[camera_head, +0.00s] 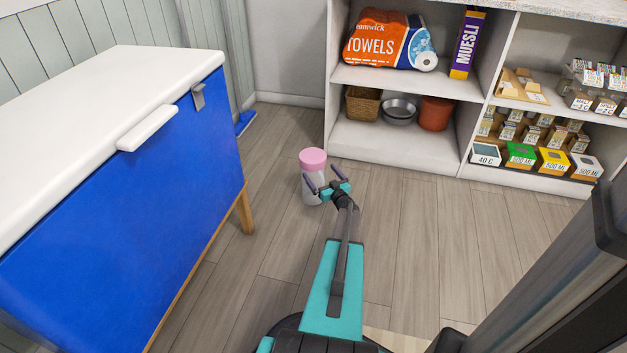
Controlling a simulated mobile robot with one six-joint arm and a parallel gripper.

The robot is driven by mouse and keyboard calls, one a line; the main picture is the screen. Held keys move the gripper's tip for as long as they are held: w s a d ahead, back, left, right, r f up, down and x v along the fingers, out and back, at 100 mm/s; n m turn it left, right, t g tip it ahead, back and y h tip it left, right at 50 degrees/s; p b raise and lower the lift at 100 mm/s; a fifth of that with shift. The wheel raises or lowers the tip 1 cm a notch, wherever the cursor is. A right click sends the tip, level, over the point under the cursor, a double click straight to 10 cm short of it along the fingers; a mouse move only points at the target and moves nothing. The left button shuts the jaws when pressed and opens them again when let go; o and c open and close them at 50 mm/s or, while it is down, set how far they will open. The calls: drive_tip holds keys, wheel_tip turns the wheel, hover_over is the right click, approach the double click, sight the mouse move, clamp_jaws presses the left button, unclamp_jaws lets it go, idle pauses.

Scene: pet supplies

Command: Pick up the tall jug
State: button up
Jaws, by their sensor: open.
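The tall jug (313,161) looks like a whitish, translucent container with a pink lid. It stands upright on the wooden floor between the blue chest and the shelves. My gripper (316,184) reaches out at the jug's near side, with its two fingers spread apart. From this view the fingers overlap the jug's body, one near each side. I cannot tell whether they touch it. The gripper hides part of the jug's lower body.
A blue chest with a white lid (95,90) fills the left side. White shelves (395,146) stand behind, holding towels (385,42), a muesli box (466,45), a basket (362,104), a metal bowl (399,110) and a terracotta pot (436,112). The floor (440,220) right of the jug is clear.

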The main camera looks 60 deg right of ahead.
idle(0.3)
drive_tip(key=shift+b+x, duration=1.3)
drive_tip(key=shift+x, duration=0.95)
drive_tip(key=shift+w+d+r, duration=0.1)
drive_tip(key=shift+w, duration=0.25)
drive_tip(key=c, duration=1.4)
drive_tip(key=shift+r, duration=0.1)
drive_tip(key=shift+c, duration=0.2)
